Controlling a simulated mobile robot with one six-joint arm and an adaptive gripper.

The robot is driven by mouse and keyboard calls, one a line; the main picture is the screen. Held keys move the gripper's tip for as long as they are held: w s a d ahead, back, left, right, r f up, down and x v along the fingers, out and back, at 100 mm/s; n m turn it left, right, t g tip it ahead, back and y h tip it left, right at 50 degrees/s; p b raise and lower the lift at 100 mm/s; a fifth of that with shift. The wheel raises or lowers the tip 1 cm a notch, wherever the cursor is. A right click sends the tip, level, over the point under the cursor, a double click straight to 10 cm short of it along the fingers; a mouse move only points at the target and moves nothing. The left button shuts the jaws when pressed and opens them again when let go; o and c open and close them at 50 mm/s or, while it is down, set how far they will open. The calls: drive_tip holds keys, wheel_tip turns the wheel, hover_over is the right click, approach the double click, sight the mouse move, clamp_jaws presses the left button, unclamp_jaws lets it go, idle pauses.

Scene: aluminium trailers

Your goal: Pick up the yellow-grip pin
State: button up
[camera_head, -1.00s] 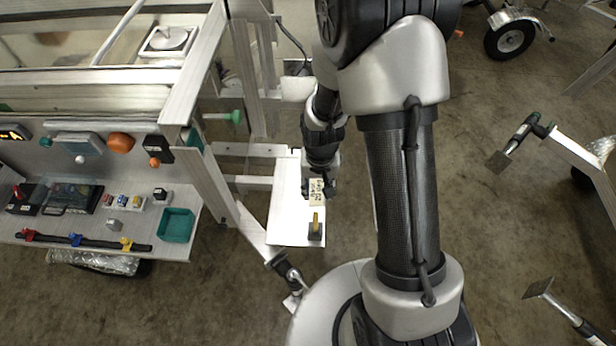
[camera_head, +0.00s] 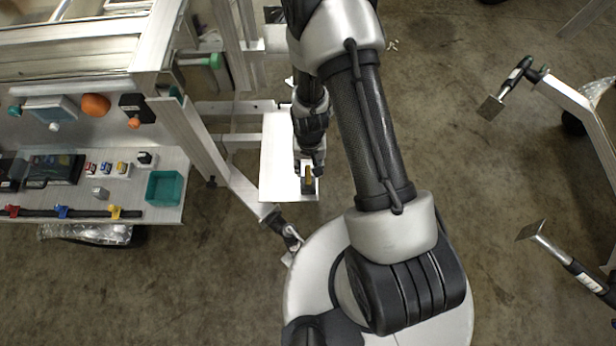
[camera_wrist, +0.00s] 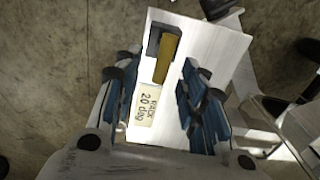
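The yellow-grip pin (camera_wrist: 165,60) stands in a dark block (camera_wrist: 154,40) on a white plate (camera_wrist: 205,45) in the wrist view. In the head view the pin (camera_head: 308,176) is near the front right corner of the plate (camera_head: 279,160), partly covered by my gripper (camera_head: 309,164). In the wrist view my gripper (camera_wrist: 159,78) is open, its blue-padded fingers apart on the left and right. The yellow grip shows between and beyond the fingertips, with no contact visible. The pin's lower part is hidden in the block.
A workbench shelf (camera_head: 120,205) with a teal bin (camera_head: 165,188) and several small items stands left. A metal frame post (camera_head: 190,135) rises beside the plate.

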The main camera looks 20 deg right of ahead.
sight(308, 174)
drive_tip(key=f+b, duration=0.2)
drive_tip(key=f, duration=0.3)
drive_tip(key=shift+s+a+f+b, duration=0.15)
drive_tip(key=shift+s+a+b, duration=0.15)
drive_tip(key=shift+b, duration=0.1)
drive_tip(key=shift+c, duration=0.2)
clamp_jaws()
